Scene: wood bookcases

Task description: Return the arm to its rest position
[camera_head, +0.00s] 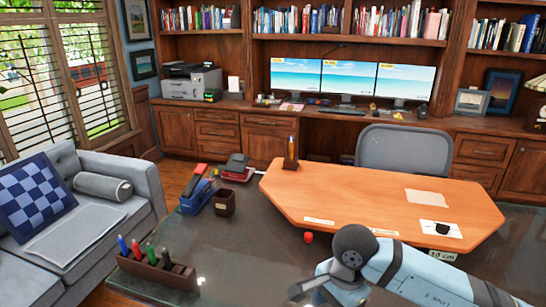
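One of my arms (405,265), light blue with a dark round joint, reaches in from the lower right over the glass-topped desk. It bends at the joint and runs down to the bottom edge, where a dark grey part pokes out to the left. No fingertips of this arm show. My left arm and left gripper are not in view. No held object can be seen.
The dark glass desk (235,255) carries an orange board (350,195), a pen holder (158,268) with several markers, a dark cup (225,203), staplers (197,195) and a small red ball (308,238) close to the arm. A grey sofa (70,225) stands left.

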